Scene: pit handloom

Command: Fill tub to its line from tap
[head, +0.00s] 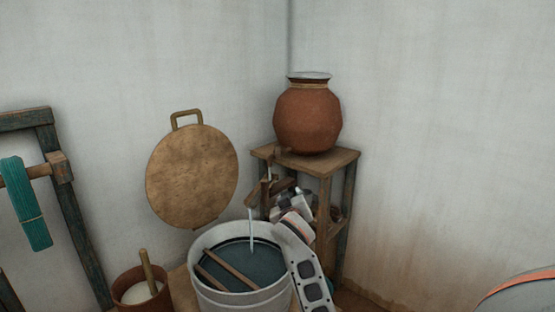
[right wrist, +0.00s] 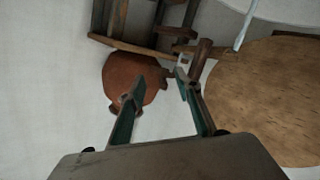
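The pale tub (head: 209,294) stands at bottom centre in the head view, holding dark blue water (head: 258,262). Two wooden sticks (head: 228,268) lie across it. A thin pale stream (head: 252,230) falls into it from the wooden tap spout (head: 254,196); a pale stream also shows in the right wrist view (right wrist: 243,30). A thin dark band shows inside the tub wall; I cannot tell its exact gap from the water. My right gripper (head: 277,199) is beside the tap. In the right wrist view its fingers (right wrist: 160,95) are apart, one beside a brown wooden piece (right wrist: 201,60). Contact is unclear. My left gripper is out of view.
A clay pot (head: 308,118) stands on a wooden stand (head: 341,160) in the corner. A round wooden lid (head: 190,178) leans on the wall. A brown bucket (head: 132,303) with a stick stands left of the tub. A wooden frame with teal yarn (head: 27,205) is at far left.

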